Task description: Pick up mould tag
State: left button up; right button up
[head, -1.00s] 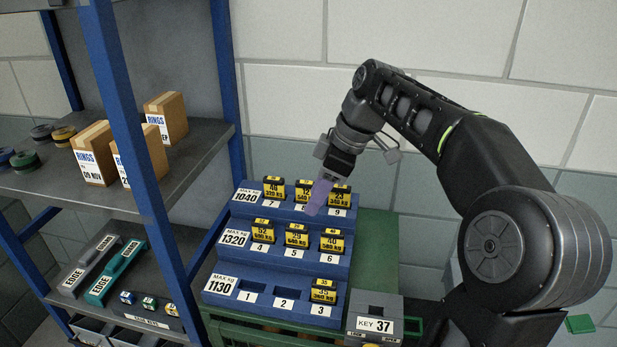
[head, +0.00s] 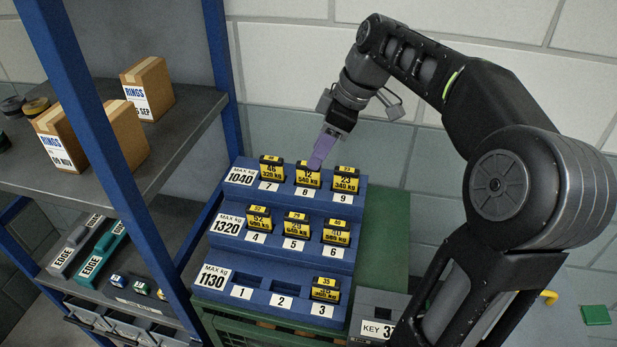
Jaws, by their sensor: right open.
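Yellow-and-black mould tags stand in a blue stepped rack (head: 300,262) with numbered slots. The top step holds tag 46 (head: 270,172) at slot 7, tag 12 (head: 308,178) at slot 8 and tag 23 (head: 346,182) at slot 9. The middle step holds tags at slots 4, 5 and 6. On the bottom step a tag (head: 326,290) stands at slot 3; slots 1 and 2 are empty. My right gripper (head: 318,158) is open, its purple fingers pointing down just above and behind tag 12. I cannot tell whether they touch it. My left gripper is out of view.
A blue-framed shelf (head: 190,115) with cartons (head: 147,88) stands close on the left. A grey key box (head: 378,315) marked KEY sits at the rack's lower right. A green surface (head: 385,225) beside the rack is bare. A wall is behind.

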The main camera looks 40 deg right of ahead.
aim_at(308, 179)
jog(key=shift+w+a+f, duration=0.1)
jog(key=shift+a+f, duration=0.05)
jog(key=shift+f, duration=0.2)
jog(key=shift+w+a+f+p, duration=0.1)
jog(key=shift+w+f+p, duration=0.1)
jog(key=shift+f+p, duration=0.15)
jog(key=p+x, duration=0.1)
jog(key=x, duration=0.2)
jog(key=shift+w+f, duration=0.15)
jog(key=shift+f, duration=0.1)
jog(key=shift+w+a+f, duration=0.1)
jog(key=shift+f, duration=0.3)
jog(key=shift+c, duration=0.5)
grip_shut()
